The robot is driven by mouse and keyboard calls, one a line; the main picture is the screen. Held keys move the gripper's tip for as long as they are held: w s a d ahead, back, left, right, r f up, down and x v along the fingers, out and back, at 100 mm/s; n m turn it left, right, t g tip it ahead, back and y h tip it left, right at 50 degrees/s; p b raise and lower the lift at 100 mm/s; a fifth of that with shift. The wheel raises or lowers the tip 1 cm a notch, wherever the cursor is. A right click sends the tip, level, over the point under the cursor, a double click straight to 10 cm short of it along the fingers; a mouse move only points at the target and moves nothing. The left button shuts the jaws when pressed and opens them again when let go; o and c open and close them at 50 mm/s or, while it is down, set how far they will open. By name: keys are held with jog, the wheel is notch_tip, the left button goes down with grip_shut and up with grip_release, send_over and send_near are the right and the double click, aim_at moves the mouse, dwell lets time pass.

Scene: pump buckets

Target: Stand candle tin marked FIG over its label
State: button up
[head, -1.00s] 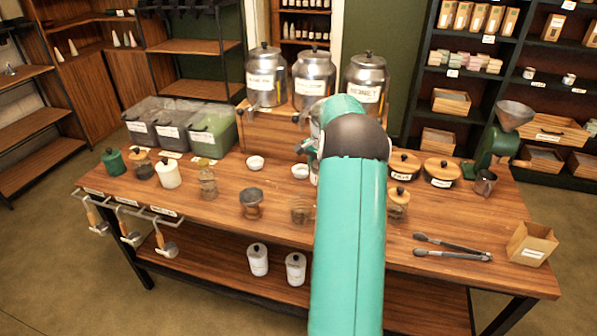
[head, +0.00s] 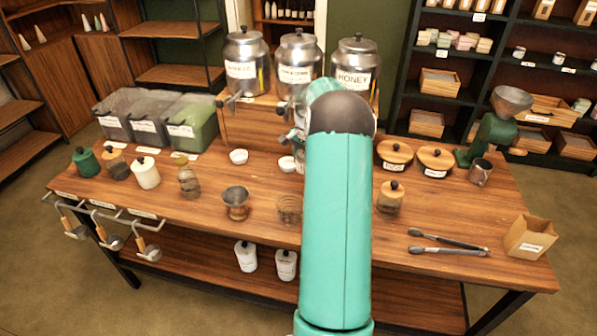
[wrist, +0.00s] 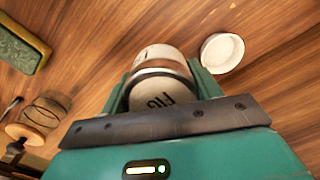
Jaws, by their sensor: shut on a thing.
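The candle tin marked FIG (wrist: 160,93) shows in the wrist view, a round tin with a pale side and its marked end facing the camera. My gripper (wrist: 162,78) is shut on it, with a green finger on each side. The tin is over the wooden table; whether it touches the wood cannot be told. In the head view my arm hides the tin and most of the gripper. I cannot make out the FIG label on the table.
A small white dish (wrist: 222,52) is close to the tin's right in the wrist view. The wooden table (head: 335,215) also holds jars, metal dispensers (head: 297,68), a grinder (head: 487,140), tongs (head: 447,244) and a box (head: 530,238). Clear wood lies around the tongs.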

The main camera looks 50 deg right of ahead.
jog(key=shift+s+a+f, duration=0.1)
jog(key=shift+f, duration=1.45)
jog(key=shift+s+f, duration=0.1)
jog(key=shift+f, duration=1.45)
jog(key=shift+f, duration=0.2)
jog(key=o, duration=1)
jog(key=shift+o, duration=0.2)
jog(key=shift+r, duration=0.1)
